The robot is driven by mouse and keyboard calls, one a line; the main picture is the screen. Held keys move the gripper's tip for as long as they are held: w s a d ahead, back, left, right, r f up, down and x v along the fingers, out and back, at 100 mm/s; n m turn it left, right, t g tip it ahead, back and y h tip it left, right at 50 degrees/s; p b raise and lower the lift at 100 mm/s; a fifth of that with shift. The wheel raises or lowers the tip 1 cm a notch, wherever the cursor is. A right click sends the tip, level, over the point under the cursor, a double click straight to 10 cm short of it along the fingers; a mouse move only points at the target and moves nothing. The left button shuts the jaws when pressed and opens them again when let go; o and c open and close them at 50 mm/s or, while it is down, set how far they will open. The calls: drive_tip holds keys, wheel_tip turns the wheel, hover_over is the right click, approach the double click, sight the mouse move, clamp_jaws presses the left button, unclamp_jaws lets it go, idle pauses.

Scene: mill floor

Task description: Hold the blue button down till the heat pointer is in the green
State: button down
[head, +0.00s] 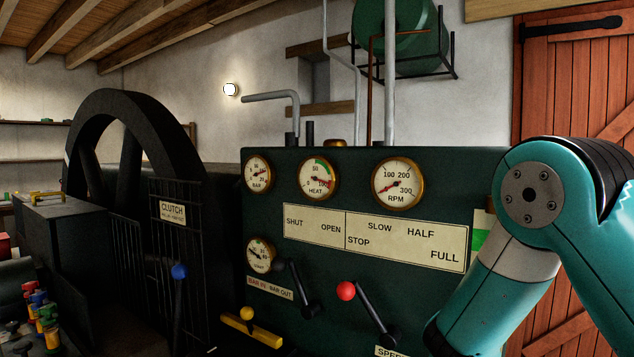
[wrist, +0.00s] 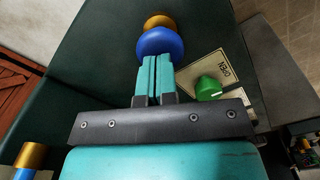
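The blue button (wrist: 160,43), a round dome with a brass collar behind it, is in the upper middle of the wrist view. My gripper (wrist: 156,62) is shut, its two teal fingers side by side, with the tips at the lower edge of the button. I cannot tell whether the tips touch it or how far it is pressed. The heat gauge (head: 318,178) is the middle brass dial at the top of the panel in the head view. Its green arc is at the upper right, and the red pointer seems to lie lower right, near 100, outside the green. My gripper and this button are hidden in the head view.
A green knob (wrist: 209,87) beside an OPEN plate is right of my fingers. Red-knobbed (head: 346,290) and black (head: 298,287) levers stick out of the dark green panel (head: 342,244). A blue-knobbed clutch lever (head: 179,272) stands left, before the flywheel (head: 112,105).

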drive_tip(key=shift+f+b, duration=0.7)
drive_tip(key=shift+f, duration=0.4)
idle(6.9)
